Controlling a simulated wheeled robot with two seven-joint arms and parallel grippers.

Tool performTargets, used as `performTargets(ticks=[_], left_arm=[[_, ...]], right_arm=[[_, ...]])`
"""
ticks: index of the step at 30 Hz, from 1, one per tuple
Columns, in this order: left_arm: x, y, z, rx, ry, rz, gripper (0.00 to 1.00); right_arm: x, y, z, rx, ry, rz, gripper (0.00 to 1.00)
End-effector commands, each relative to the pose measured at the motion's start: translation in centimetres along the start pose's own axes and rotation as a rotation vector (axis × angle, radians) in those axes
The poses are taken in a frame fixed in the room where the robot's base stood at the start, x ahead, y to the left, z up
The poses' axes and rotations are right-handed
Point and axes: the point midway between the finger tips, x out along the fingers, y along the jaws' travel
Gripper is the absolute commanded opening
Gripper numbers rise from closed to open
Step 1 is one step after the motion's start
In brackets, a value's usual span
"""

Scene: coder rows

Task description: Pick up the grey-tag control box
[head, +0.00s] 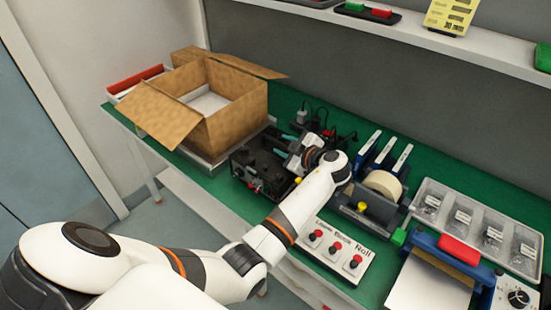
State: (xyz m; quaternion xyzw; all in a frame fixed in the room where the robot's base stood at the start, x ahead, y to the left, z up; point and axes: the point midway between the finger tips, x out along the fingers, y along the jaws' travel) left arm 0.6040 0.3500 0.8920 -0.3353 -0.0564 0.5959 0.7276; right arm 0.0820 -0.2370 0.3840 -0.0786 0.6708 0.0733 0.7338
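Dark control boxes (262,172) with knobs and cables stand in a cluster on the green bench, right of the cardboard carton. I cannot make out a grey tag on any of them at this size. My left gripper (281,150) is over this cluster, its teal-tipped fingers apart; it looks open, with nothing visibly held. Whether it touches a box I cannot tell. My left wrist and forearm hide part of the bench there. My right gripper is not in view.
An open cardboard carton (237,104) stands at the back left. A tape dispenser (370,207), a white panel with red buttons (335,252), a clear parts tray (477,222) and a blue-framed device (440,250) crowd the right. A shelf (420,32) runs above.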

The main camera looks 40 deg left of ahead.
Motion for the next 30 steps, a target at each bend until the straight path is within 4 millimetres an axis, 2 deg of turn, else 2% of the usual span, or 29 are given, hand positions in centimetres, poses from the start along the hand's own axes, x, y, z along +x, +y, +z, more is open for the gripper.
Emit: performTargets(ticks=[4, 12, 18, 19, 30], left_arm=[[1.5, -0.1, 0.1, -0.001, 0.000, 0.000, 0.36], [1.8, -0.1, 0.0, -0.002, 0.001, 0.000, 0.35], [1.7, 0.0, 0.0, -0.001, 0.001, 0.000, 0.02], [1.7, 0.0, 0.0, -0.001, 0.001, 0.000, 0.00], [1.7, 0.0, 0.0, -0.001, 0.001, 0.000, 0.00]], right_arm=[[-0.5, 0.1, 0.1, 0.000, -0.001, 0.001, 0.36], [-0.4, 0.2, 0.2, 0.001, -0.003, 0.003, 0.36], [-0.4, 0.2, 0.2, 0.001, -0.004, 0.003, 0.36], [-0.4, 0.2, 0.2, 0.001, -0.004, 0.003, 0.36], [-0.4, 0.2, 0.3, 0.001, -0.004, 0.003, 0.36]])
